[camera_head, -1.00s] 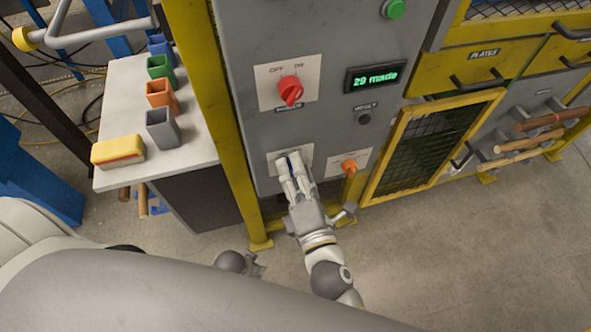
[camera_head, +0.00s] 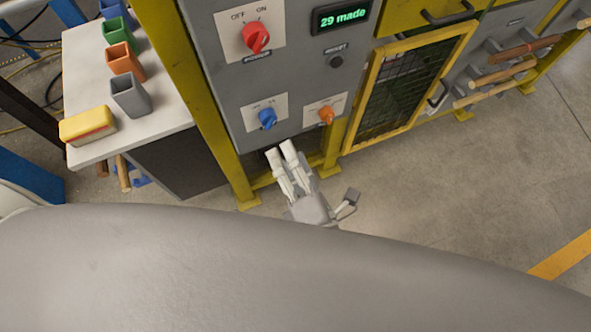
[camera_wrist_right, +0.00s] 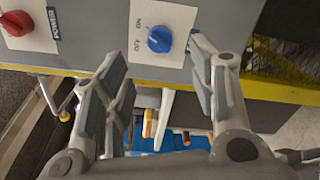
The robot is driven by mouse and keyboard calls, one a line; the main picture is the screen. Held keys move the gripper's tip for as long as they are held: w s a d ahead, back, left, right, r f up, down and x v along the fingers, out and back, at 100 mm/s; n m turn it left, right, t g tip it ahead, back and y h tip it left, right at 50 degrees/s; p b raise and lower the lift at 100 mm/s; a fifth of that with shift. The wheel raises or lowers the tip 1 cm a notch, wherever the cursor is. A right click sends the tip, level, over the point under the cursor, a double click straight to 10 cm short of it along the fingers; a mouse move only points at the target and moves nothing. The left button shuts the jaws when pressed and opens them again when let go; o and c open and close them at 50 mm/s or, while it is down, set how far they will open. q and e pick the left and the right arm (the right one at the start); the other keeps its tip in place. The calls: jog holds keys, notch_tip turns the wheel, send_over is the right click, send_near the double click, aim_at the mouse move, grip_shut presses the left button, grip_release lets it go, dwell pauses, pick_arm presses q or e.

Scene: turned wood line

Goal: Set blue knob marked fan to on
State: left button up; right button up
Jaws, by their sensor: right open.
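The blue knob (camera_head: 267,118) sits on a white plate (camera_head: 250,112) low on the grey control panel. Lettering shows above it, small in the head view. In the right wrist view the blue knob (camera_wrist_right: 160,39) is between and beyond the fingers, with ON and OFF lettering to its left. I cannot tell surely which mark it points to. My right gripper (camera_head: 281,148) is open and empty, just below the knob and apart from it. It also shows in the right wrist view (camera_wrist_right: 158,62). My left gripper is not in view.
A red knob (camera_head: 256,37) is above, and an orange knob (camera_head: 326,115) is to the right. A black button (camera_head: 336,61) and a green display (camera_head: 341,18) are on the panel. A yellow-framed mesh door (camera_head: 372,95) stands right. A side table (camera_head: 165,116) with coloured bins is left.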

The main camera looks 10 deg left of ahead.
jog(key=shift+v, duration=1.5)
